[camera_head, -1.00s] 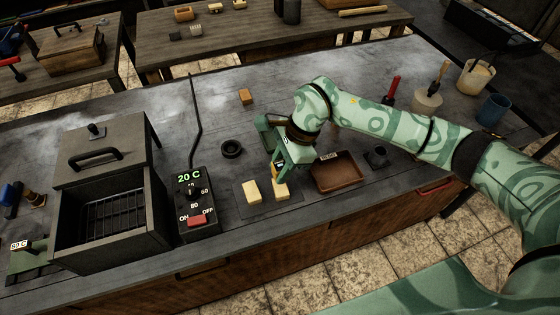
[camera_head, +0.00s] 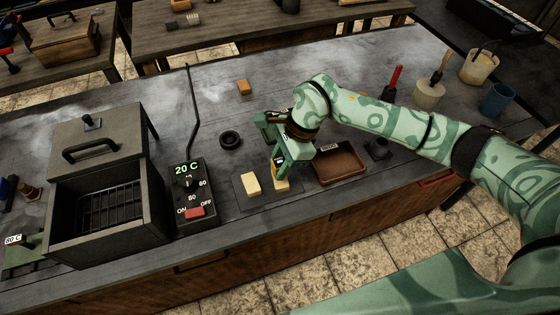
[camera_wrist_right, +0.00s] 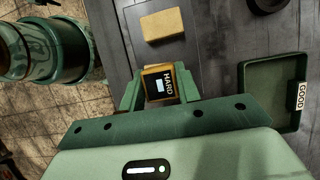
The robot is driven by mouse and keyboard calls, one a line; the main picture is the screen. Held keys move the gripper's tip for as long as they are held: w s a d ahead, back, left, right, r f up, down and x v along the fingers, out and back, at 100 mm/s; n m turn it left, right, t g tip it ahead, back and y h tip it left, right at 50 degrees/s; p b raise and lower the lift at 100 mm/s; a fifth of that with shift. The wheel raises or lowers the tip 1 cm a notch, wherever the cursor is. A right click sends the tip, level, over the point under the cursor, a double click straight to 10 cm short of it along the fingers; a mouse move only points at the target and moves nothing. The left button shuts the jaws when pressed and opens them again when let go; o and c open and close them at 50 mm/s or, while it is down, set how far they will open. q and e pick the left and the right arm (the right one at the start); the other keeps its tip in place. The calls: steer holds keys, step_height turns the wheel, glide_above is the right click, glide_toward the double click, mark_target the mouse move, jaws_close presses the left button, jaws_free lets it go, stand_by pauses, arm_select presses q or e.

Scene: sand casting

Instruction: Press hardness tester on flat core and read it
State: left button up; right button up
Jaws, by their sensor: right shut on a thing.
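My right gripper (camera_head: 280,168) is shut on the hardness tester, a small yellow and dark block. The tester's top face (camera_wrist_right: 161,85) shows in the right wrist view, with the word HARD and a pale display whose figure I cannot read. In the head view the tester stands over the right one of two beige cores (camera_head: 281,186); the gripper partly hides that core, and I cannot tell whether they touch. The other flat core (camera_head: 251,184) lies free to the left, and also shows in the right wrist view (camera_wrist_right: 162,24). My left gripper is not in view.
A green tray labelled GOOD (camera_wrist_right: 272,122) lies beside the gripper. A brown tray (camera_head: 340,172) stands right of it. At left are a control box reading 20 C (camera_head: 194,195) and an open oven (camera_head: 105,205). A black ring (camera_head: 230,139) lies behind the cores.

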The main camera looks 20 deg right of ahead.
mark_target(280, 162)
steer(key=shift+f+b, duration=0.3)
steer(key=shift+f, duration=0.3)
stand_by(0.7)
steer(key=shift+r, duration=0.1)
step_height(280, 162, up, 7)
steer(key=p, duration=0.5)
